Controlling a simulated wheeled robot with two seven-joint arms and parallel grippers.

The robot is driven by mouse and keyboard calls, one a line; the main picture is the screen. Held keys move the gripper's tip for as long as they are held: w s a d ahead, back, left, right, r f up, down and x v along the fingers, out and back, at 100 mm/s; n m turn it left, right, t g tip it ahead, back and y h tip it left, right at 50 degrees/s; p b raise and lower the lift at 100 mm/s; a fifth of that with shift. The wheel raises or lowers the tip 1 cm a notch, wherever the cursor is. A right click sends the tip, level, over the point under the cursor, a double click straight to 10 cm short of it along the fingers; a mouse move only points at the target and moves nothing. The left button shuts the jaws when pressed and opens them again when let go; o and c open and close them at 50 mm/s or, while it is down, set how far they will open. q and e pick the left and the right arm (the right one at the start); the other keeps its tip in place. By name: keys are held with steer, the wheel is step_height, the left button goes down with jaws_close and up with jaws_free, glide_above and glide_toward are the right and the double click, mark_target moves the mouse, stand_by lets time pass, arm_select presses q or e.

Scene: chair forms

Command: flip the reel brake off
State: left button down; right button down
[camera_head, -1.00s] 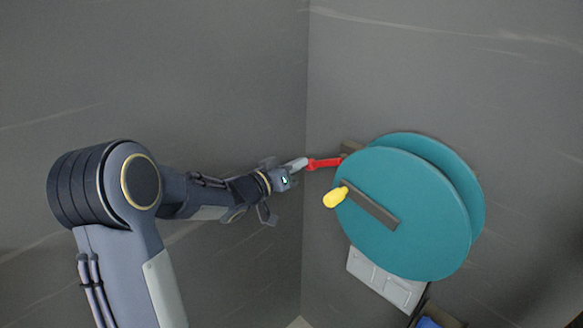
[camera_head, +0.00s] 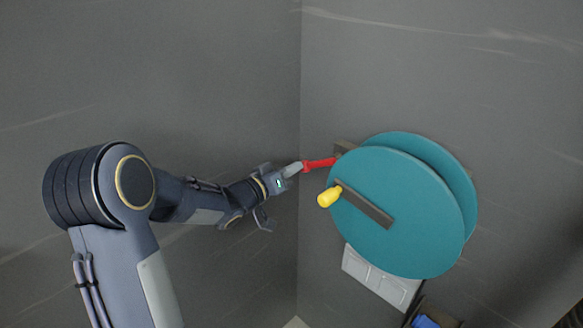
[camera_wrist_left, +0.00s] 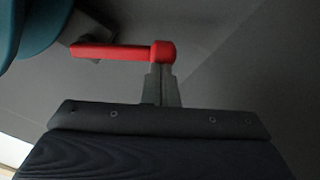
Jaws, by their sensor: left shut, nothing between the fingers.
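The red brake lever (camera_head: 320,164) sticks out to the left from a dark bracket behind the upper left of the teal reel (camera_head: 400,215). In the left wrist view the lever (camera_wrist_left: 112,52) runs across the top, with its thick round end at the right. My left gripper (camera_head: 298,168) is shut, with its fingertips at the free end of the lever. In the left wrist view the closed fingers (camera_wrist_left: 161,82) reach up to the lever's end and look to be against it. Nothing shows between the fingers. My right gripper is not in view.
A yellow crank knob (camera_head: 328,197) stands out from the reel's face on a dark bar (camera_head: 366,206). A pale panel (camera_head: 378,278) is on the wall below the reel. A blue item (camera_head: 425,321) shows at the bottom edge. Grey walls meet in a corner behind the gripper.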

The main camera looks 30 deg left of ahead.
arm_select(q)
steer(key=shift+s+d+f+n, duration=0.1)
steer(key=shift+d+f+n, duration=0.15)
steer(key=shift+f+n, duration=0.25)
steer(key=shift+s+d+f+n, duration=0.1)
steer(key=shift+d+f+n, duration=0.15)
steer(key=shift+f+n, duration=0.25)
steer(key=d+f+n, duration=0.1)
steer(key=n, duration=0.1)
steer(key=s+d+f+n, duration=0.1)
steer(key=d+n, duration=0.1)
steer(key=n, duration=0.1)
steer(key=d+f+n, duration=0.1)
steer(key=n, duration=0.1)
steer(key=shift+s+d, duration=0.25)
steer(key=shift+d, duration=0.05)
steer(key=shift+s, duration=0.1)
steer(key=v, duration=0.7)
steer(key=shift+s+a, duration=0.15)
steer(key=shift+s, duration=0.15)
